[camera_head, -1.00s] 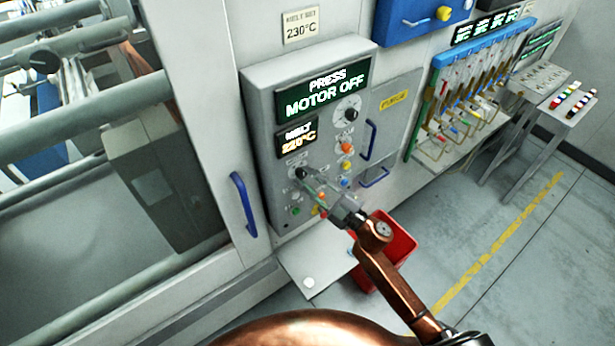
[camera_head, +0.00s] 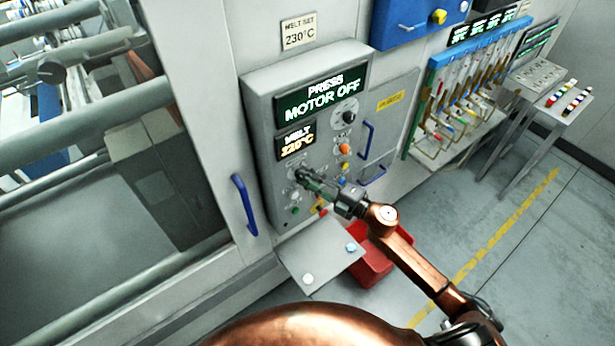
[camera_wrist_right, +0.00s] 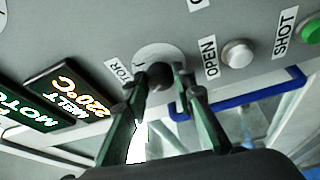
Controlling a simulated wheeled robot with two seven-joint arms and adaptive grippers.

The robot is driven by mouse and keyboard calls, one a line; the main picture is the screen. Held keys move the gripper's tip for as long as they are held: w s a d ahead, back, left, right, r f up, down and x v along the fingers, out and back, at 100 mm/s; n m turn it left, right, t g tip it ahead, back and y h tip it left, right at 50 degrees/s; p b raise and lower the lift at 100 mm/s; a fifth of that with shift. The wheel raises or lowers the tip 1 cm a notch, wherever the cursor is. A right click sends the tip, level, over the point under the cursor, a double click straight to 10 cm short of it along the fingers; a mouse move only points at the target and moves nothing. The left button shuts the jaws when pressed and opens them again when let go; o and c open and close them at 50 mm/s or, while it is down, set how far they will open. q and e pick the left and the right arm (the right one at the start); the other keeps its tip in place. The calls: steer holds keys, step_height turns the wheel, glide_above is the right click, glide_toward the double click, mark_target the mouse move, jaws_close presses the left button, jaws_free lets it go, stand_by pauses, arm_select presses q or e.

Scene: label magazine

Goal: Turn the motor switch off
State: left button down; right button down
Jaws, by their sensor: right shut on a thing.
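The motor switch is a dark round knob on a pale round plate (camera_wrist_right: 158,52), with a partly hidden label ending in "TOR" beside it in the right wrist view. My right gripper (camera_wrist_right: 160,80) is shut on the knob (camera_wrist_right: 160,75), with one finger on each side of it. In the head view the right gripper (camera_head: 303,178) reaches the grey control panel (camera_head: 262,130) from the lower right and hides most of the switch. The upper display (camera_head: 320,97) reads "PRESS MOTOR OFF". My left gripper is not in view.
A melt display (camera_head: 296,141) reads 220°C. An orange button (camera_head: 344,149) and other controls sit close to the switch. A blue door handle (camera_head: 244,205) is left of the panel. A small shelf (camera_head: 310,262) and a red bin (camera_head: 372,268) are below.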

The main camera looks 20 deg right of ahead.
stand_by(0.4)
steer(key=c, duration=1.6)
jaws_free()
steer(key=shift+s+d+f, duration=0.15)
steer(key=shift+s+d, duration=0.25)
steer(key=r+v, duration=0.1)
steer(key=v, duration=1)
steer(key=shift+f, duration=0.3)
